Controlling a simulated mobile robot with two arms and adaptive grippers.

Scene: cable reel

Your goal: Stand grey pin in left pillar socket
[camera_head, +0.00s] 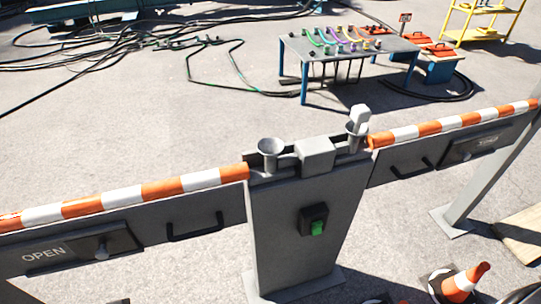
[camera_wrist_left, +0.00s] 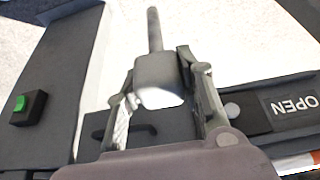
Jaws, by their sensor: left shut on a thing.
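The grey pin, a block-like head (camera_wrist_left: 157,72) with a thin rod, is in the left wrist view. My left gripper (camera_wrist_left: 163,78) is shut on its head from both sides, and the rod points away from the palm. The barrier pillar (camera_head: 298,220) stands in the middle of the head view. Its left socket (camera_head: 270,147) is a grey cup that shows no pin. At its right socket stands another pin with a pale block head (camera_head: 359,114). Neither gripper shows in the head view.
Striped barrier arms extend left (camera_head: 120,200) and right (camera_head: 450,123) of the pillar, with dark handles below. A grey box (camera_head: 315,155) sits between the sockets. The pillar carries a green button (camera_head: 317,228). A cable table (camera_head: 345,48) stands behind, with open ground between.

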